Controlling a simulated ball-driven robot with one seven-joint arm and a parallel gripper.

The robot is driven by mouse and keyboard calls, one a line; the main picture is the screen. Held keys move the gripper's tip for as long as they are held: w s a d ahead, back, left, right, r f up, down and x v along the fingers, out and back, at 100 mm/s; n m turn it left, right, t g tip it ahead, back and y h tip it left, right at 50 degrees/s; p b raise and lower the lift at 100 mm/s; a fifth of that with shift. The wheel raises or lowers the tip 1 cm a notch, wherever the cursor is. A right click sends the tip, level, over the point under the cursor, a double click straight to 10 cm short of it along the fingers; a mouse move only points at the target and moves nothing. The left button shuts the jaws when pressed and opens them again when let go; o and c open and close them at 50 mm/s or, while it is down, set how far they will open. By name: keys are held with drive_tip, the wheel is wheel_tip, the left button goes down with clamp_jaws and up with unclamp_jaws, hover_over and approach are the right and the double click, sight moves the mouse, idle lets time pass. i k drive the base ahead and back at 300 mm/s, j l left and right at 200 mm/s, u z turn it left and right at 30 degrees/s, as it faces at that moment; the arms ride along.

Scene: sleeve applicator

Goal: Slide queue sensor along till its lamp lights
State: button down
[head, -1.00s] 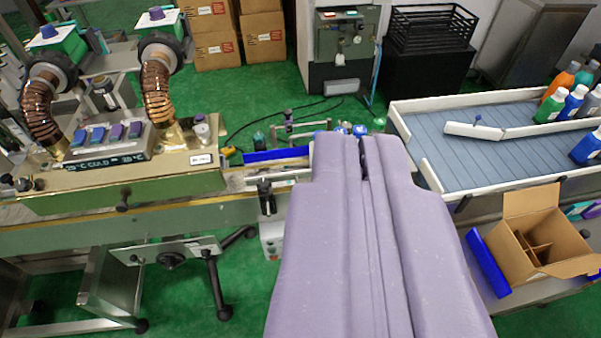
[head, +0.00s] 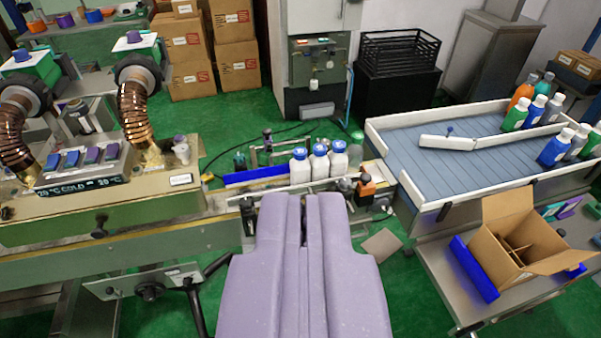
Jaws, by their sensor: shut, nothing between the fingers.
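My gripper (head: 303,203) is the lavender shape at the lower middle, seen from behind. Its fingers are shut and empty, and they point towards the conveyor. A small orange and black block (head: 366,186) sits at the right end of the conveyor's front rail (head: 320,186); it looks like the queue sensor. It is to the right of and beyond my fingertips, apart from them. No lit lamp can be made out on it.
A dark clamp (head: 248,212) is on the conveyor's front edge, left of my gripper. The heater machine (head: 100,200) fills the left. A bordered bottle table (head: 470,160) and an open carton (head: 520,240) stand at the right. Green floor shows between conveyor and table.

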sight(267, 133)
drive_tip(key=i+u, duration=0.15)
drive_tip(key=i, duration=0.5)
drive_tip(key=i+u, duration=0.2)
drive_tip(key=i, duration=0.45)
drive_tip(key=i+l+u, duration=0.15)
drive_tip(key=i, duration=0.5)
